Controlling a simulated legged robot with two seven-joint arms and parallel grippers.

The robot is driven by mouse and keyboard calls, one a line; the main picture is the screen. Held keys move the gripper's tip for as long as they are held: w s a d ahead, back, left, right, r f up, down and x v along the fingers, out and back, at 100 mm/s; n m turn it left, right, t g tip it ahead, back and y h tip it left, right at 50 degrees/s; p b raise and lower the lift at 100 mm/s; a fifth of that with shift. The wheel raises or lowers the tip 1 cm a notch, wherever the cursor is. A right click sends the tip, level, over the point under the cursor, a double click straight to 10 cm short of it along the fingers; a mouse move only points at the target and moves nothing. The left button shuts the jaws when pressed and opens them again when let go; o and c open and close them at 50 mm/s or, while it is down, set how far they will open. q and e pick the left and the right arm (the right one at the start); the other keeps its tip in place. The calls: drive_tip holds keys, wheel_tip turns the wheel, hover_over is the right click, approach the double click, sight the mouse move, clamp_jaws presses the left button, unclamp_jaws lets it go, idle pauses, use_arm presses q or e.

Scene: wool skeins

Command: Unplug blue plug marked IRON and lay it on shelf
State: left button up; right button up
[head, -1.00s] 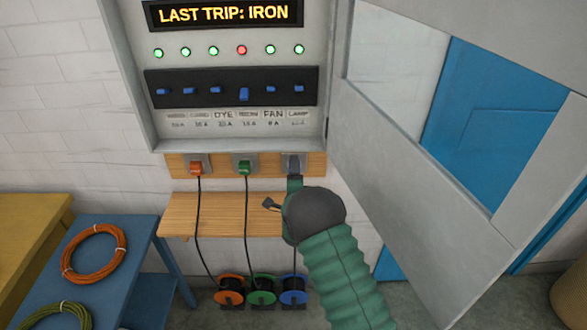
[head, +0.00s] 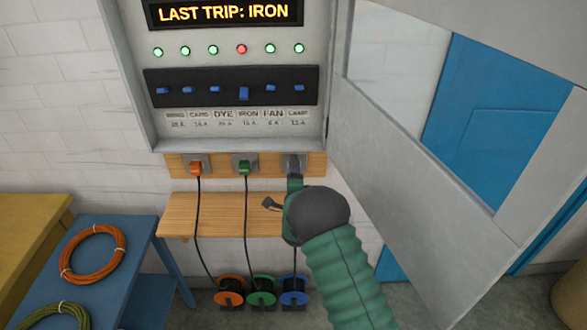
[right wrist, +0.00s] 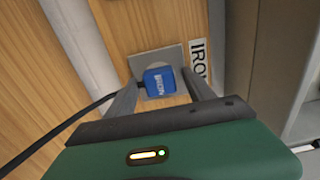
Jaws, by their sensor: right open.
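The blue plug (right wrist: 160,81) with white lettering sits in a grey socket plate (right wrist: 171,57) beside the IRON label (right wrist: 199,62) in the right wrist view. Its black cord (right wrist: 62,128) runs off to the left. My right gripper (right wrist: 161,79) is open, one finger on each side of the plug; I cannot tell whether they touch it. In the head view my right gripper (head: 294,179) covers the plug at the rightmost socket. The wooden shelf (head: 213,212) is below the sockets, and its visible top is bare. My left gripper is not in view.
An orange plug (head: 196,168) and a green plug (head: 244,168) sit in the sockets to the left, their cords hanging past the shelf to reels below. The open grey cabinet door (head: 420,170) stands close on the right. A blue table (head: 125,265) with coils is at left.

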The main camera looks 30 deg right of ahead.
idle(0.3)
clamp_jaws()
idle(0.3)
drive_tip(key=shift+v, duration=3)
